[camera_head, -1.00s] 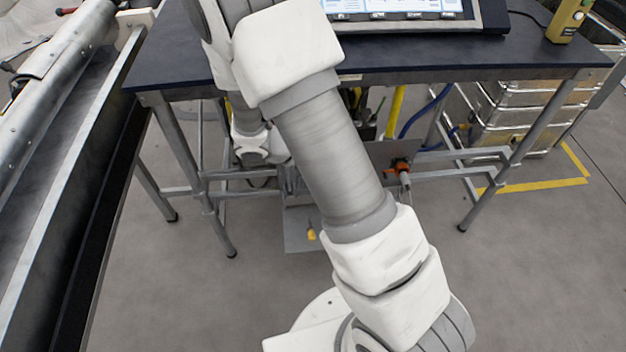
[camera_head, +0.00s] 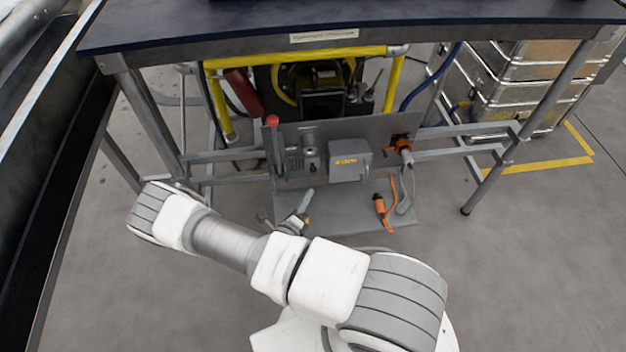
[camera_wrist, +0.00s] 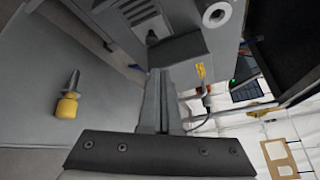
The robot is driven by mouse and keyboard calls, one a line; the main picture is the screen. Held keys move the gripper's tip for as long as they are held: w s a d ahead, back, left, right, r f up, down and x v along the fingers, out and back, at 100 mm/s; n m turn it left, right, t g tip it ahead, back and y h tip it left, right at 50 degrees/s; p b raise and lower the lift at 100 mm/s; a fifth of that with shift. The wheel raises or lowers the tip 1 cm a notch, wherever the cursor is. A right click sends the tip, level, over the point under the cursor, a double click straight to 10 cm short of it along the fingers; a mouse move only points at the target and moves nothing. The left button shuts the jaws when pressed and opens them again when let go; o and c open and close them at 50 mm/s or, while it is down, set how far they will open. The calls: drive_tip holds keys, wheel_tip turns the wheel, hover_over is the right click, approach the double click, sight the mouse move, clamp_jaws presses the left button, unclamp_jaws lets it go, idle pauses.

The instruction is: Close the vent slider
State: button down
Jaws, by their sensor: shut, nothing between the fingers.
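A grey unit (camera_head: 302,158) stands on the panel under the table, beside a grey box (camera_head: 347,160) with a yellow label. I cannot make out the vent slider for certain. In the wrist view, a ribbed, slotted part (camera_wrist: 138,12) on a grey housing may be the vent, and a dark grey block (camera_wrist: 178,46) sits just below it. My gripper (camera_wrist: 162,78) is shut and empty, its fingertips close to that block; I cannot tell whether they touch it. In the head view my gripper is not clearly seen.
A lever with a red knob (camera_head: 271,121) stands left of the unit. Orange plugs (camera_head: 380,205) and an orange connector (camera_head: 401,143) are on the right. The table top (camera_head: 230,24) overhangs everything, with legs either side.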

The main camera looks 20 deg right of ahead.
sight(313, 167)
drive_tip(key=w+d+f+n+b, duration=0.1)
drive_tip(key=w+d+f+b, duration=0.2)
drive_tip(key=w+d, duration=0.3)
drive_tip(key=shift+w+d+y, duration=0.4)
drive_tip(key=shift+w, duration=0.15)
drive_tip(key=shift+a, duration=0.15)
